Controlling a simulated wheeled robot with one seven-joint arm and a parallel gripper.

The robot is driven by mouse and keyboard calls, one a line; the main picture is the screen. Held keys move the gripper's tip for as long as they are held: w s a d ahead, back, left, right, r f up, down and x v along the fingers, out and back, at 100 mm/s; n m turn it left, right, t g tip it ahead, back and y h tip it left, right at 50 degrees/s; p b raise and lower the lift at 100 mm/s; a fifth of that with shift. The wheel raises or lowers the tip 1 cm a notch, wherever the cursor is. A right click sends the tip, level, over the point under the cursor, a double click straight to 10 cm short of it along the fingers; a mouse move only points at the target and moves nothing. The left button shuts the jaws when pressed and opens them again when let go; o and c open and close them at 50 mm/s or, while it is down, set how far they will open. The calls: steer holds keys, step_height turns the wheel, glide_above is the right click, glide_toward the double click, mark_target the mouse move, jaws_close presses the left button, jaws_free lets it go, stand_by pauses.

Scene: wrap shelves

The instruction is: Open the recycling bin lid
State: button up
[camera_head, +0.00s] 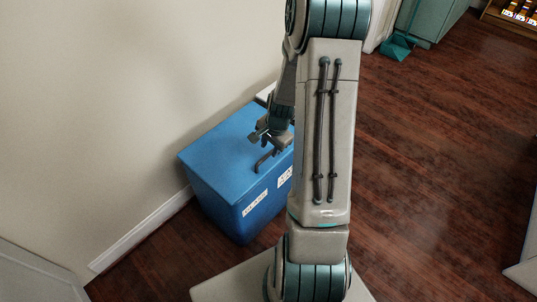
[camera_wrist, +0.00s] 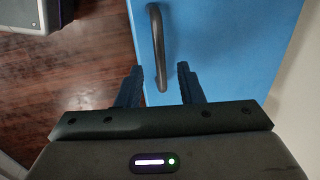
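The blue recycling bin (camera_head: 228,180) stands against the wall in the head view, with white labels on its front. Its flat lid (camera_head: 212,150) is down. A dark curved handle (camera_head: 264,161) is on the lid near the front edge. In the wrist view the handle (camera_wrist: 157,45) runs up and down the picture on the blue lid (camera_wrist: 225,40). My gripper (camera_wrist: 160,82) is open, with one finger on each side of the handle's near end. I cannot tell how high the fingertips are above the lid. In the head view my gripper (camera_head: 268,135) is partly hidden by my arm.
The wall (camera_head: 110,100) with a white baseboard (camera_head: 140,232) is left of and behind the bin. The dark wood floor (camera_head: 430,150) is clear to the right. A teal dustpan (camera_head: 398,46) and cabinet (camera_head: 432,18) stand at the back right.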

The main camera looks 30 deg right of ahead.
mark_target(268, 154)
steer(key=shift+w+a+f+b, duration=0.1)
steer(key=shift+w+f+b, duration=0.1)
steer(key=shift+f, duration=0.65)
steer(key=shift+w+a+f+b, duration=0.1)
steer(key=shift+f+b, duration=0.05)
steer(key=shift+f, duration=0.65)
steer(key=shift+d, duration=0.1)
